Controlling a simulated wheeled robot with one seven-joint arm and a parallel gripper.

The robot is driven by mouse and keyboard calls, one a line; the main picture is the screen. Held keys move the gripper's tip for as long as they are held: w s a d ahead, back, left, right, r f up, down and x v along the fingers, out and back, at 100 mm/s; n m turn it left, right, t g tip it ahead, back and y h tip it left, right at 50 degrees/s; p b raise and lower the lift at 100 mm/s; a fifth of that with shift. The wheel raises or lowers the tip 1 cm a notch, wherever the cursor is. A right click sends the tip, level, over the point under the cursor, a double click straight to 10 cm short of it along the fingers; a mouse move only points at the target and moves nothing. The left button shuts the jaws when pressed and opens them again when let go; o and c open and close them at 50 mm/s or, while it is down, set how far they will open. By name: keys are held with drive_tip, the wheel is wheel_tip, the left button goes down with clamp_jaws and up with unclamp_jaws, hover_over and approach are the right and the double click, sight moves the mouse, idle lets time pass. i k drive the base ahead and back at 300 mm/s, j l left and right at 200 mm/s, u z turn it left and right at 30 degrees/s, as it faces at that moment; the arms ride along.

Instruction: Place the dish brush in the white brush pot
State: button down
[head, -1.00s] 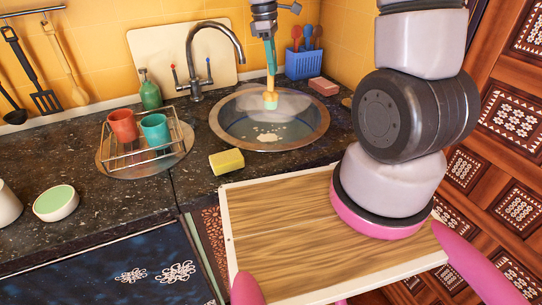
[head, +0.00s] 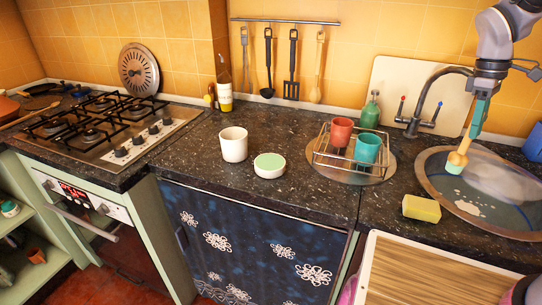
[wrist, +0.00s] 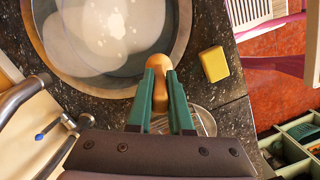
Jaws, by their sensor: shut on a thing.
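The dish brush (head: 457,161) has a wooden body and a pale green tip. It hangs tip down over the left part of the sink. My gripper (head: 470,136), with teal fingers, is shut on its upper part. In the wrist view the brush's wooden part (wrist: 160,92) shows between the fingers; its tip is hidden. A white pot (head: 233,145), apparently the brush pot, stands upright on the dark counter, well left of my gripper. Its inside is not clearly visible.
A white bowl with a green top (head: 269,166) sits right of the pot. A wire rack (head: 340,168) with red and teal cups stands between bowl and sink. The tap (head: 430,95) and yellow sponge (head: 421,208) are near the sink.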

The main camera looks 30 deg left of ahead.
sight(235, 155)
drive_tip(key=j+u, duration=0.6)
drive_tip(key=u, duration=0.15)
drive_tip(key=j+u, duration=0.4)
drive_tip(key=i+j+u, duration=0.15)
drive_tip(key=u, duration=0.85)
drive_tip(key=k+l+z, duration=0.1)
drive_tip(key=k+l, duration=0.6)
